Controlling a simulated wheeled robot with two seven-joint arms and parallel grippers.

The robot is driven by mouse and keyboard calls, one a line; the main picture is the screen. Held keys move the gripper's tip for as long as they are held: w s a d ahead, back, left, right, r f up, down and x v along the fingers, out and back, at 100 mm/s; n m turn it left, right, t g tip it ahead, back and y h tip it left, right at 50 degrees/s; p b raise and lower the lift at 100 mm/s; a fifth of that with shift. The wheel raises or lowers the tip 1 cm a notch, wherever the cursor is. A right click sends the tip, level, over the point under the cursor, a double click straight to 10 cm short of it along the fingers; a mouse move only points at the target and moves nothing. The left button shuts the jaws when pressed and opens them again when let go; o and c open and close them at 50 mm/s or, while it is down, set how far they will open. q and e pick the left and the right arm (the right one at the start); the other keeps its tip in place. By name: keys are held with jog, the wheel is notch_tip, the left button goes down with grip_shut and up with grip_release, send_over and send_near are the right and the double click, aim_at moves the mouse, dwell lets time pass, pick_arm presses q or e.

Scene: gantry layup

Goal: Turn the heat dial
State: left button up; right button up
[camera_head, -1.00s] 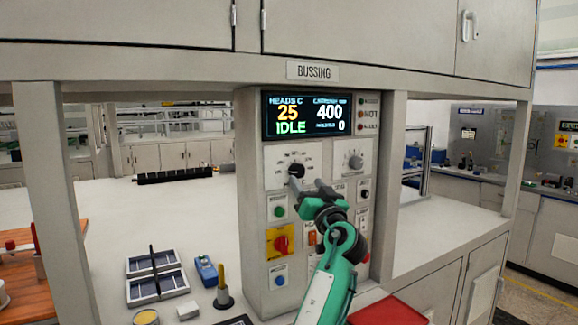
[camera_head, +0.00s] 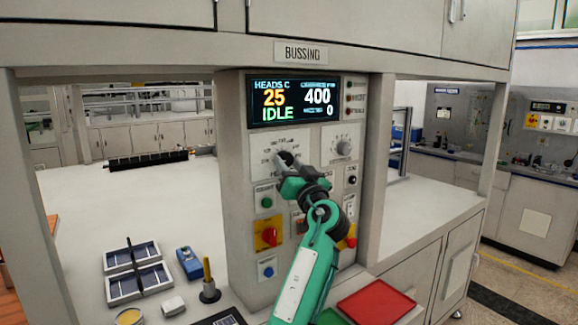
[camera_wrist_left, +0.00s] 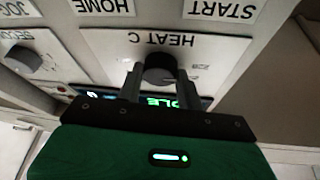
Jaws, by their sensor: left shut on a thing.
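The display (camera_head: 294,101) above reads 25, IDLE, 400 and 0. My right gripper is in neither view.
A second dial (camera_head: 344,147) is right of the heat dial. A green button (camera_head: 266,202), a red knob on a yellow plate (camera_head: 269,236) and a blue button (camera_head: 267,271) are below. A red tray (camera_head: 376,302) lies in front of the panel.

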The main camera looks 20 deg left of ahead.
pick_arm(q)
jog(key=shift+m+h, duration=0.4)
jog(key=m, duration=0.1)
jog(key=m+h+p, duration=0.1)
jog(key=shift+s+r+m+t+p, duration=0.1)
jog(key=shift+r+m+t+p, duration=0.1)
jog(key=shift+m+t+p, duration=0.15)
jog(key=shift+a+r+m+t+h+p, duration=0.1)
jog(key=shift+m+t+h+p, duration=0.15)
jog(key=shift+m+h+p, duration=0.6)
jog(key=shift+m+p, duration=0.85)
jog(key=shift+m, duration=0.55)
jog(key=o, duration=1)
jog(key=shift+f, duration=0.25)
